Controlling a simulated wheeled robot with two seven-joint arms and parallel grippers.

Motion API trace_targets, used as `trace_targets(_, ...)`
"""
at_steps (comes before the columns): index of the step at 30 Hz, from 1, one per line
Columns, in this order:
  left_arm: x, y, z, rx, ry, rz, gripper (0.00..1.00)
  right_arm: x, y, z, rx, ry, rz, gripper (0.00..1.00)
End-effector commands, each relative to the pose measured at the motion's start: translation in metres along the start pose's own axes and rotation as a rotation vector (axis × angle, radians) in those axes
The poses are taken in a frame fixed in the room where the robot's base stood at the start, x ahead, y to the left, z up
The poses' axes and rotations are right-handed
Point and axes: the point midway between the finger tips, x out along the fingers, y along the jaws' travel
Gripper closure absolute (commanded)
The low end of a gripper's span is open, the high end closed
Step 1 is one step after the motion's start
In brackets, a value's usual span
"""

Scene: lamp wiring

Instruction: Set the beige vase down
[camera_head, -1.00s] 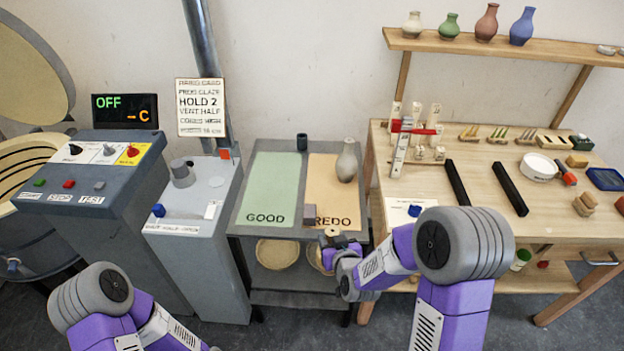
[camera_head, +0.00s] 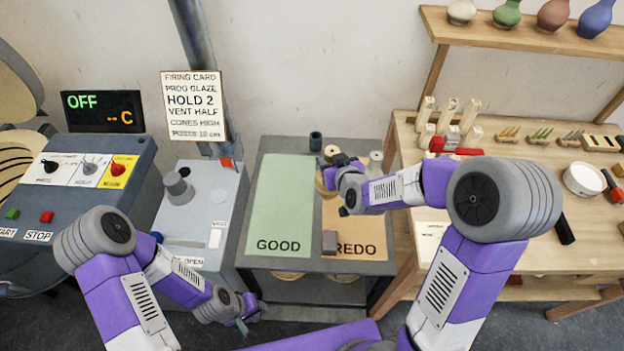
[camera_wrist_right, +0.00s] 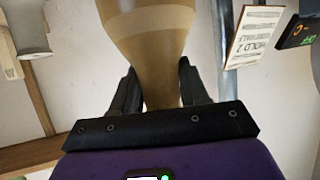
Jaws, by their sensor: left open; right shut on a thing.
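The beige vase (camera_wrist_right: 152,55) is between the fingers of my right gripper (camera_wrist_right: 152,95) in the right wrist view, tan with a paler band. In the head view it shows partly at the tip of my right gripper (camera_head: 338,172), over the back part of the seam between the GOOD mat (camera_head: 281,200) and the REDO mat (camera_head: 365,240). The gripper and arm hide much of it, and I cannot tell whether its base touches the table. My left gripper (camera_head: 248,312) is open and low, in front of the grey table.
A greyish vase (camera_head: 376,158) stands on the REDO side behind my right forearm, partly hidden. A dark cup (camera_head: 315,141) stands at the back edge. The GOOD mat is largely clear.

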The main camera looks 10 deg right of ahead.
Motion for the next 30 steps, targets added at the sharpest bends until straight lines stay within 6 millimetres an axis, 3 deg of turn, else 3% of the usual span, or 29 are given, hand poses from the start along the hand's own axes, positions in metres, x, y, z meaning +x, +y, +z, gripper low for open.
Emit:
trace_targets(4, 0.003, -0.001, 0.001, 0.0, -0.002, 0.0, 0.57, 0.005, 0.0, 0.009, 0.0, 0.001, 0.001, 1.0)
trace_targets(10, 0.01, -0.004, 0.001, -0.001, -0.002, 0.0, 0.57, 0.021, 0.0, 0.044, 0.0, -0.002, 0.0, 1.0)
trace_targets(17, 0.013, -0.005, 0.0, -0.001, -0.002, 0.0, 0.57, 0.029, 0.0, 0.059, 0.0, 0.002, 0.0, 1.0)
trace_targets(24, 0.019, -0.007, 0.0, 0.0, -0.002, 0.0, 0.57, 0.042, 0.0, 0.087, 0.0, 0.001, 0.0, 1.0)
trace_targets(30, 0.018, -0.007, 0.0, 0.0, -0.002, 0.0, 0.57, 0.043, 0.0, 0.089, 0.0, 0.005, 0.0, 1.0)
